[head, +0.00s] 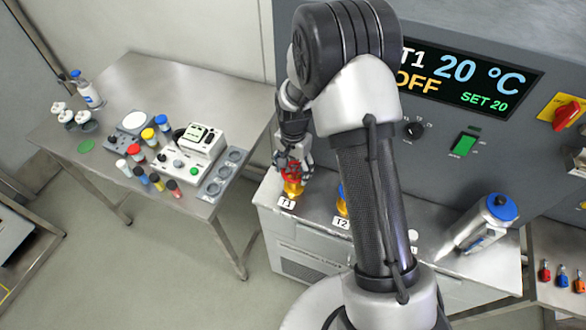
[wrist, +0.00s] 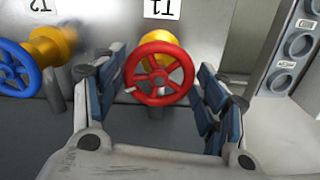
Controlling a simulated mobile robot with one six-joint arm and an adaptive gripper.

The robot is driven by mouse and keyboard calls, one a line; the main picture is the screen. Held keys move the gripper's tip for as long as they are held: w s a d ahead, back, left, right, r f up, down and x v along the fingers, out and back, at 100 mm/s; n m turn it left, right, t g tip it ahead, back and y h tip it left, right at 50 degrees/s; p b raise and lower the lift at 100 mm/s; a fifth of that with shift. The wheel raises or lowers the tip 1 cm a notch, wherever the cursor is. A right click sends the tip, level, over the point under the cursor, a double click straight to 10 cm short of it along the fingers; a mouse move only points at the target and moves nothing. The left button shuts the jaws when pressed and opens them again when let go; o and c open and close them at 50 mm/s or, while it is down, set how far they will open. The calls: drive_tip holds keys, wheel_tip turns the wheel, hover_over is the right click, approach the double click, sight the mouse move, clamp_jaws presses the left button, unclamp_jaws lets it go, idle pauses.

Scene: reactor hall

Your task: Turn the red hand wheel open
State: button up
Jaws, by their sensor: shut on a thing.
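The red hand wheel (head: 291,174) sits on a yellow valve body (head: 293,188) at the left end of the bench, by the label T1 (head: 287,203). In the wrist view the spoked red wheel (wrist: 159,78) is whole and lies between the two fingers. My gripper (head: 293,162) comes down over the wheel from above and is shut on it, one finger on each side. In the wrist view my gripper (wrist: 160,85) has its dark blue pads at the left and right of the rim. In the head view the fingers partly hide the wheel.
A blue hand wheel (wrist: 18,70) on a yellow valve stands beside it, at label T2 (head: 341,223). My arm hides part of the bench. A blue-capped flask (head: 490,225) is to the right. The display (head: 470,75) reads T1 OFF, 20 °C. A side table (head: 150,90) holds instruments and vials.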

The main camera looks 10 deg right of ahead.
drive_tip(key=n, duration=0.3)
drive_tip(key=shift+d+n+b, duration=0.1)
drive_tip(key=shift+n+b, duration=0.2)
drive_tip(key=shift+n, duration=0.1)
drive_tip(key=n, duration=0.3)
drive_tip(key=shift+s+n+b, duration=0.1)
drive_tip(key=shift+n+b, duration=0.2)
drive_tip(key=n, duration=0.3)
drive_tip(key=shift+d+n, duration=0.15)
drive_tip(key=shift+n, duration=0.25)
drive_tip(key=n, duration=0.4)
drive_tip(key=shift+d+b, duration=0.1)
drive_tip(key=shift+b, duration=0.3)
drive_tip(key=n, duration=0.7)
drive_tip(key=shift+w+d+n, duration=0.1)
drive_tip(key=shift+w+n, duration=0.1)
drive_tip(key=shift+n, duration=0.1)
drive_tip(key=n, duration=0.6)
drive_tip(key=shift+w+n+b, duration=0.1)
drive_tip(key=shift+n+b, duration=0.25)
drive_tip(key=shift+n, duration=0.05)
